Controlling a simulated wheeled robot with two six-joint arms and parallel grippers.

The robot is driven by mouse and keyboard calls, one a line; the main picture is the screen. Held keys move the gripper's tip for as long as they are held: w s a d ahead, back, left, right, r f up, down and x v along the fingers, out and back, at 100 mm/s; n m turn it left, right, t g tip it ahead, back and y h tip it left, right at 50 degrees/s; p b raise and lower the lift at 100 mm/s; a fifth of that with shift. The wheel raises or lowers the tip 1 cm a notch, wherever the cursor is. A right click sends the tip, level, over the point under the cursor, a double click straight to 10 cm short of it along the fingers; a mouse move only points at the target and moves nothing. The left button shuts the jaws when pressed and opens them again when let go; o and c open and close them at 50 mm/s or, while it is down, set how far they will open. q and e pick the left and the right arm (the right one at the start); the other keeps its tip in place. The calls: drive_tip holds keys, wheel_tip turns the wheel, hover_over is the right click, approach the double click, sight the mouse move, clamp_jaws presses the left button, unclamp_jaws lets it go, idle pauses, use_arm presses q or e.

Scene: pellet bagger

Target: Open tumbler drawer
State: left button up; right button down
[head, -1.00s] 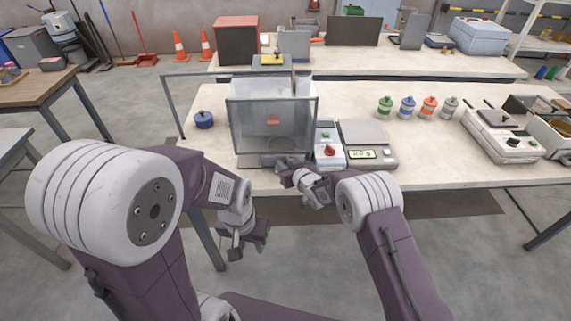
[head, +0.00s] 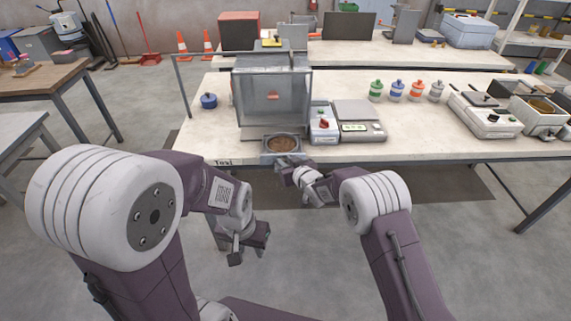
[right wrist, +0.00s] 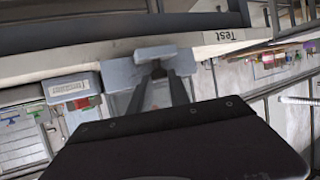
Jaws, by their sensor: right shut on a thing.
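The tumbler (head: 272,95) is a clear-walled box on the front bench. Its grey drawer (head: 268,158) sticks out at the front below the box, and a round dish of brown pellets (head: 285,144) shows inside. My right gripper (head: 287,172) is at the drawer's front edge. In the right wrist view the dark fingers of my right gripper (right wrist: 158,80) are shut on the pale drawer handle (right wrist: 155,53). My left gripper (head: 250,246) hangs lower, in front of the bench, open and empty, apart from the drawer.
A red-knobbed control box (head: 323,124) and a scale (head: 361,122) stand right of the tumbler. A blue-lidded pot (head: 209,101) stands to its left. Several coloured jars (head: 397,90) stand farther right. The floor before the bench is clear.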

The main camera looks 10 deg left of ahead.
use_arm(q)
drive_tip(key=shift+s+d+f, duration=0.1)
drive_tip(key=shift+s, duration=0.25)
use_arm(e)
drive_tip(key=shift+s+d, duration=0.1)
drive_tip(key=shift+s, duration=0.2)
use_arm(q)
drive_tip(key=shift+w, duration=0.15)
use_arm(e)
drive_tip(key=shift+w, duration=0.1)
drive_tip(key=c, duration=1.5)
unclamp_jaws()
use_arm(q)
drive_tip(key=shift+f+b, duration=0.35)
use_arm(e)
drive_tip(key=v, duration=0.9)
